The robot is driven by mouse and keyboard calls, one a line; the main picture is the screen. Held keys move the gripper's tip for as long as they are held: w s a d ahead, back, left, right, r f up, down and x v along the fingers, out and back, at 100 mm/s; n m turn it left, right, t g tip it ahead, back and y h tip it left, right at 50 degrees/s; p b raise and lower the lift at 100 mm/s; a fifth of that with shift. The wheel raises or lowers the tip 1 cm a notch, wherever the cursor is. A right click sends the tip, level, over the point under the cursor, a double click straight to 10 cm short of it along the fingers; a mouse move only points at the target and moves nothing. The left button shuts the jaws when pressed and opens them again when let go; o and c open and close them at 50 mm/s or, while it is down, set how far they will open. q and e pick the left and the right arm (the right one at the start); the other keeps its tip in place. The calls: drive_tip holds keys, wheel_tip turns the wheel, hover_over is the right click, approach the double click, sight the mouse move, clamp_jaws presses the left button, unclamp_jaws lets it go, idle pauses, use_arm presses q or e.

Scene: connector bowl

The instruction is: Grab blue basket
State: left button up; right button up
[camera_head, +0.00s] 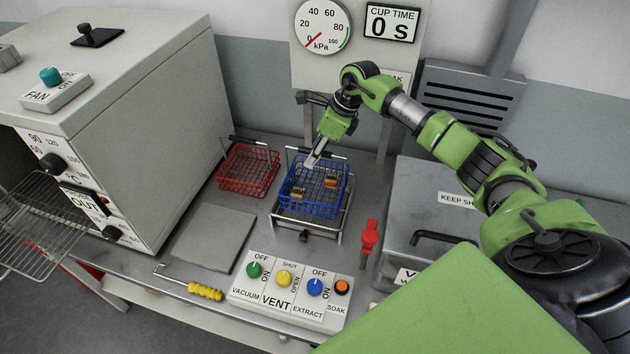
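The blue wire basket (329,208) stands upright on a metal frame stand (305,226) at the middle of the bench. Two small orange-brown parts, one (331,181) and another (298,193), lie in it. My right gripper (312,160) points down at the basket's back rim, close to its dark-ended handle (335,156). The fingers look narrow from here. Whether they are closed on the handle or the rim cannot be told. My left gripper is out of view.
A red wire basket (247,171) stands left of the blue one. A control panel (288,290) with colored knobs is in front. A grey lidded box (432,215) and a red-handled valve (369,238) stand right. A flat grey plate (213,237) lies left, beside the oven (150,120).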

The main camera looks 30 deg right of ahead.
clamp_jaws()
drive_tip(key=shift+r, duration=0.1)
drive_tip(key=shift+w, duration=0.1)
